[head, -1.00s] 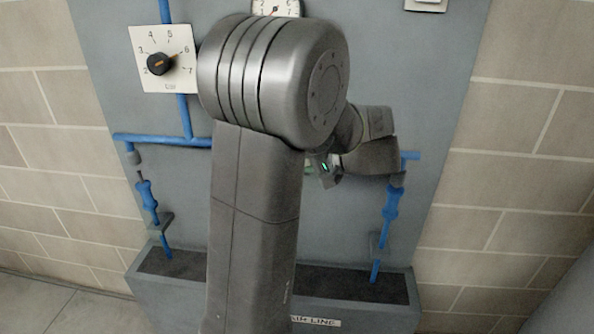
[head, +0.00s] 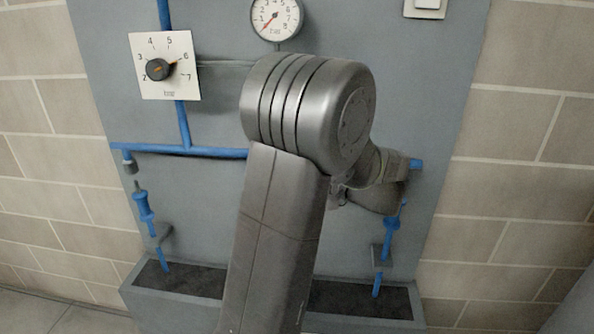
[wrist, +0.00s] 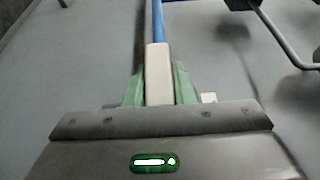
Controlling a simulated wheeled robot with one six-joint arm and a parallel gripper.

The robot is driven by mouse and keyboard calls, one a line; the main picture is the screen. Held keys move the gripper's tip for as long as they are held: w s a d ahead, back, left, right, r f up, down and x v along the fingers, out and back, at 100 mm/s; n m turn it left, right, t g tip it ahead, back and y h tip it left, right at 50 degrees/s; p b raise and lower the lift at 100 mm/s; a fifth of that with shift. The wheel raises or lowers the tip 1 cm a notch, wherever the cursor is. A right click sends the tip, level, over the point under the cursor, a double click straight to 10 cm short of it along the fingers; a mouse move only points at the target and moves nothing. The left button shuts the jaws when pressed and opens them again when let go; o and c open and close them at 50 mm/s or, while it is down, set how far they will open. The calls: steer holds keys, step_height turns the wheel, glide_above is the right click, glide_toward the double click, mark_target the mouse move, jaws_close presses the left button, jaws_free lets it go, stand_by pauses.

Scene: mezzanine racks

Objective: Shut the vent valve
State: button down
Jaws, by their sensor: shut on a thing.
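In the wrist view, the green fingers of my gripper (wrist: 158,88) are shut on a pale beige block-shaped handle (wrist: 158,66), one finger on each side. A blue pipe or rod (wrist: 159,22) lies in line beyond the handle. I cannot tell whether this handle belongs to the vent valve, or how far it is turned. In the head view my arm covers the middle of the grey panel (head: 220,105), and my wrist is near the right blue pipe fitting (head: 389,240). My fingers and the held handle are hidden there.
A knob dial (head: 157,68) and a round pressure gauge (head: 276,17) are on the panel. Blue pipework (head: 180,150) runs left of my arm, with a left fitting (head: 143,207) over a dark trough (head: 185,279). A bent grey rod (wrist: 275,32) is at the wrist view's upper right.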

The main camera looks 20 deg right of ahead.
steer(key=c, duration=1.2)
jaws_free()
steer(key=shift+c, duration=0.2)
steer(key=v, duration=1.3)
steer(key=shift+s+d, duration=0.25)
steer(key=shift+s, duration=0.05)
steer(key=shift+w, duration=0.1)
steer(key=x, duration=1.3)
steer(key=shift+w+a, duration=0.25)
steer(key=shift+a, duration=0.05)
